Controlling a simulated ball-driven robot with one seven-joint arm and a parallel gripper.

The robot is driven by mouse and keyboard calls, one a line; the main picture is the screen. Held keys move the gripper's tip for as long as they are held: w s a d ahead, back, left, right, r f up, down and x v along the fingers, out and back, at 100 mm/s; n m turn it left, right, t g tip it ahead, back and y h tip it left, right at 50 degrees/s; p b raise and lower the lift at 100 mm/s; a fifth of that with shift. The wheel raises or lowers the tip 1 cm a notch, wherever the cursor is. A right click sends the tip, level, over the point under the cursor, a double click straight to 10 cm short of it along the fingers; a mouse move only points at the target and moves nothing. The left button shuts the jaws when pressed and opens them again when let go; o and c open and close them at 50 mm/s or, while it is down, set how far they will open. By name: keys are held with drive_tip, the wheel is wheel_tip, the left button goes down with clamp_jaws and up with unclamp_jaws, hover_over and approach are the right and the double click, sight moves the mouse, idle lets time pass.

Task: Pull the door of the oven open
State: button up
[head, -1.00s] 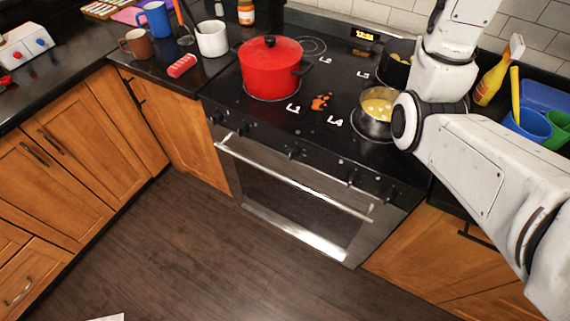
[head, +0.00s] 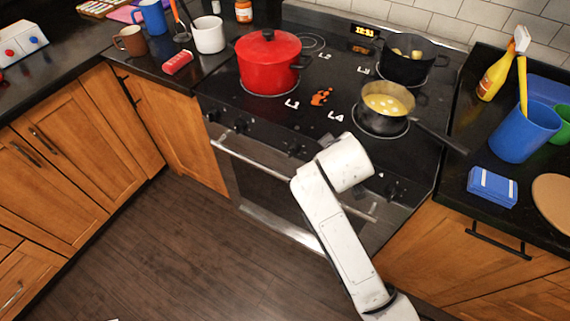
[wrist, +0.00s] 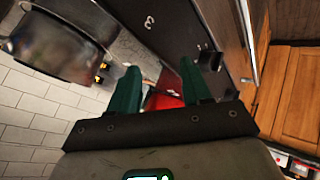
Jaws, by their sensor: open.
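The oven (head: 207,110) is below the black cooktop, and its door (head: 262,192) is shut, with a dark window. A long silver handle (head: 250,163) runs across the door's top; my arm covers part of it in the head view. The handle also shows as a bright bar in the wrist view (wrist: 247,40), to the right of my gripper. My gripper (wrist: 160,66) has two green fingers spread apart with nothing held between them. It is hidden behind my arm in the head view. The handle is outside the fingers.
A red pot (head: 268,65), a pan of yellow food (head: 385,106) and a dark pot (head: 408,62) stand on the cooktop. The pan's handle sticks out to the right. Several knobs (head: 240,125) line the front. The floor before the oven (head: 190,235) is clear.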

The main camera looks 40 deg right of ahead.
wheel_tip(320, 180, down, 4)
drive_tip(key=s+a, duration=0.2)
drive_tip(key=s, duration=0.1)
drive_tip(key=n+t+h+b, duration=0.5)
drive_tip(key=n+b, duration=0.3)
drive_tip(key=b, duration=0.2)
approach(285, 177)
drive_tip(key=x, duration=0.7)
drive_tip(key=f+x, duration=0.1)
drive_tip(key=x, duration=0.3)
drive_tip(key=shift+s+a+p, duration=0.1)
drive_tip(key=shift+p, duration=0.2)
clamp_jaws()
